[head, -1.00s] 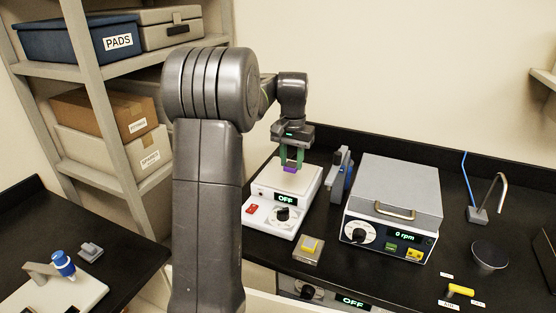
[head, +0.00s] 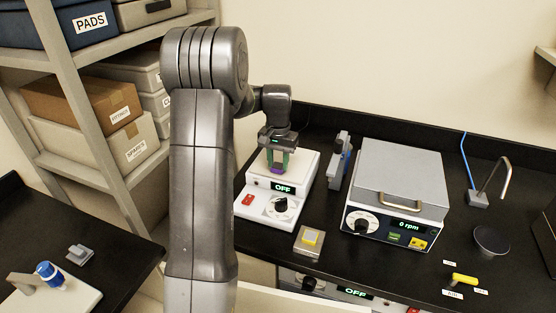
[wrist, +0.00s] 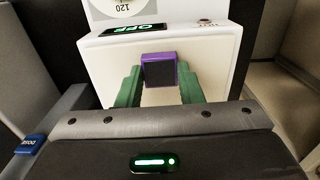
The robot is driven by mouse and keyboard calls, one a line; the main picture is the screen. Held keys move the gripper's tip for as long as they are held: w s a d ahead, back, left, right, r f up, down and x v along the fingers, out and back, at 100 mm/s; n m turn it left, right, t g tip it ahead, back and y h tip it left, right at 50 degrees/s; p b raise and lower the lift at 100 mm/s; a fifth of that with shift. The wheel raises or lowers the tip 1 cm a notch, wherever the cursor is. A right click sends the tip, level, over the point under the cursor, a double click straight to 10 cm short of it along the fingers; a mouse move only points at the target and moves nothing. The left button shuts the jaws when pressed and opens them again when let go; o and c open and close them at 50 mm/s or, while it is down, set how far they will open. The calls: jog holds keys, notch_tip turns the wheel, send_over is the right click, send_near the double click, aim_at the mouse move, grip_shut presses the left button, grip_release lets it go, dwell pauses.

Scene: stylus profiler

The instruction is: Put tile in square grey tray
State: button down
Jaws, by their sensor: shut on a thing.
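A small dark square tile with a purple rim (wrist: 160,72) is held between the green fingers of my gripper (wrist: 160,88) in the wrist view. In the head view my gripper (head: 277,160) is over the white hotplate (head: 304,168), with the purple tile (head: 277,170) at its tips. I cannot tell whether the tile touches the plate. A small square grey tray (head: 301,250) sits on the black bench in front of the hotplate, to its right. A yellow-edged square piece (head: 311,237) lies on it.
A grey-lidded rpm machine (head: 398,175) stands right of the hotplate. A blue-grey upright device (head: 339,162) is between them. A dark round dish (head: 491,240) and a yellow-handled item (head: 464,279) are further right. A small grey block (head: 80,254) lies on the left table.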

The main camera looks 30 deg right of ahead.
jog(key=shift+f, duration=0.1)
jog(key=shift+f, duration=0.1)
jog(key=c, duration=1)
grip_release()
